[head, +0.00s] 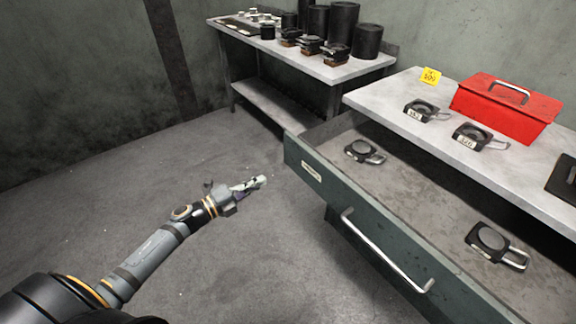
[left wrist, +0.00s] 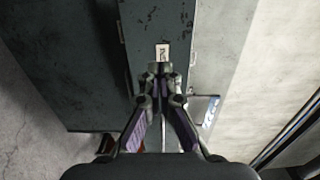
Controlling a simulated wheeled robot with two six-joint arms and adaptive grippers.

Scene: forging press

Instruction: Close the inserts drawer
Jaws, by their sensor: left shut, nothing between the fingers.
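The inserts drawer stands open, pulled out from under the grey worktop. Its dark green front (head: 330,195) has a small label (head: 311,172) and a long metal handle (head: 385,252). Two black inserts with metal loops, a far one (head: 362,152) and a near one (head: 492,243), lie inside. My left gripper (head: 262,181) is shut and empty, to the left of the drawer front, with a gap showing in the head view. In the left wrist view, its closed fingertips (left wrist: 160,70) appear just below the drawer label (left wrist: 162,52); contact cannot be told. My right gripper is out of view.
The worktop (head: 385,98) above the drawer holds a red toolbox (head: 505,107), two labelled inserts (head: 425,110) and a yellow tag (head: 430,77). A back table (head: 330,72) carries black cylinders. The floor left of the drawer is clear.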

